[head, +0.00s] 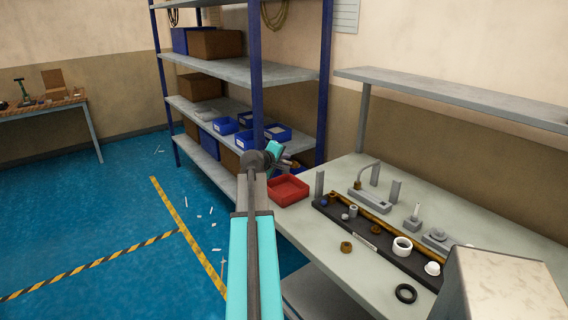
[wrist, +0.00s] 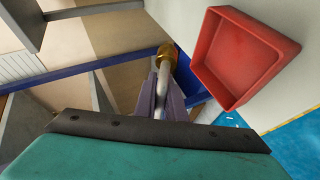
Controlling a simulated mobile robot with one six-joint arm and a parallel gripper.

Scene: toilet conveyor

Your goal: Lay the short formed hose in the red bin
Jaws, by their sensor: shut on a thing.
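My gripper (wrist: 161,100) is shut on a short grey hose (wrist: 163,72) with a brass fitting at its far end. In the head view my gripper (head: 289,162) is small, just above the back edge of the red bin. The red bin (head: 288,199) stands on the near left corner of the workbench and looks empty. It also shows in the wrist view (wrist: 208,48), to the right of the hose and apart from it.
A blue-posted shelf rack (head: 257,75) with boxes stands behind the bin. Open blue floor lies left.

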